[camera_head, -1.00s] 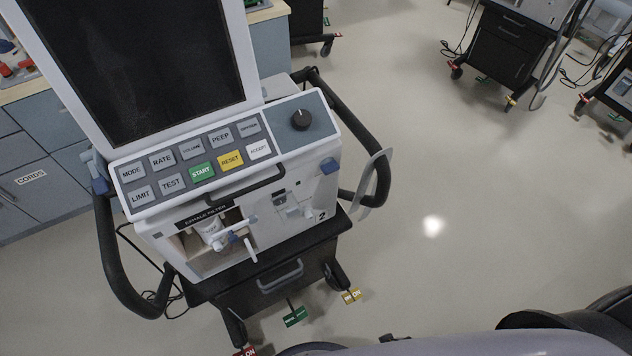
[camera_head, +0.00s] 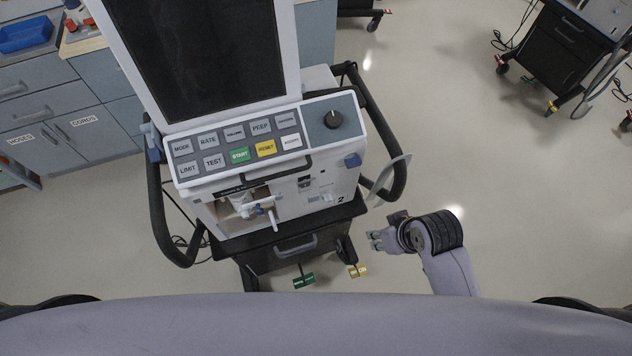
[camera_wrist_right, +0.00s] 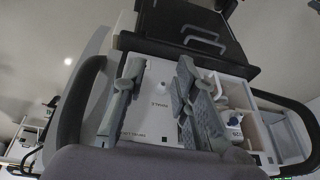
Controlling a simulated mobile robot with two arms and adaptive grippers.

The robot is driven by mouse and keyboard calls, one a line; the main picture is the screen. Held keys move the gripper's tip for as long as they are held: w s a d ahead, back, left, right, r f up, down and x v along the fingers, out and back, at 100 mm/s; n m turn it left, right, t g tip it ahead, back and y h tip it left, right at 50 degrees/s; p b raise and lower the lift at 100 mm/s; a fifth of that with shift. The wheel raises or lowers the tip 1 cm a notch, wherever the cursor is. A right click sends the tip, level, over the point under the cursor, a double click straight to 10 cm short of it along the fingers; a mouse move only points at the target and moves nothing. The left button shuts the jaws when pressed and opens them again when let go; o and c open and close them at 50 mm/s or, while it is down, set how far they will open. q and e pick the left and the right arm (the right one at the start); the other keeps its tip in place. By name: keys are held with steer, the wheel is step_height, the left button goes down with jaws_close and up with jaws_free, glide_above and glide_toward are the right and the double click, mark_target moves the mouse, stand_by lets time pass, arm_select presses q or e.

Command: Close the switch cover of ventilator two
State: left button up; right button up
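Ventilator two (camera_head: 265,150) stands left of the middle in the head view, with a large dark screen and a button panel. A small "2" marks the lower right of its white front. A small dark switch fitting (camera_head: 305,183) sits on that front; its cover is too small to make out as open or shut. My right gripper (camera_head: 376,240) is right of and below the front, apart from it. In the right wrist view its fingers (camera_wrist_right: 160,66) are spread and empty, facing the white front (camera_wrist_right: 158,105). My left gripper is not in view.
A black handle (camera_head: 385,150) loops out on the ventilator's right side, with a pale curved piece (camera_head: 390,178) beside it. A black drawer cart (camera_head: 295,243) is below. Cabinets (camera_head: 75,130) stand at left, another cart (camera_head: 565,45) at far right.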

steer(key=w+a+r+n+y, duration=0.25)
steer(key=a+r+n, duration=0.2)
steer(key=r, duration=0.35)
steer(key=n+g+p, duration=0.1)
steer(key=n+g, duration=0.1)
steer(key=n, duration=0.3)
glide_toward(314, 195)
steer(key=s+d, duration=0.2)
steer(key=w+r+n+g, duration=0.3)
steer(key=w+r+n, duration=0.3)
steer(key=r+n, duration=0.2)
steer(key=p+x, duration=0.1)
steer(key=x, duration=0.4)
steer(key=p+x, duration=0.2)
steer(key=x, duration=0.3)
steer(key=d+p+x, duration=0.1)
steer(key=x, duration=0.5)
steer(key=shift+s+f+p, duration=0.15)
steer(key=shift+f+p, duration=0.1)
steer(key=shift+p, duration=0.1)
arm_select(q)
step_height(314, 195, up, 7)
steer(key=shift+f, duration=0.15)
arm_select(e)
steer(key=shift+a+f, duration=0.2)
steer(key=shift+f, duration=0.35)
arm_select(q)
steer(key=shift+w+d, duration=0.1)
arm_select(e)
steer(key=shift+c, duration=0.4)
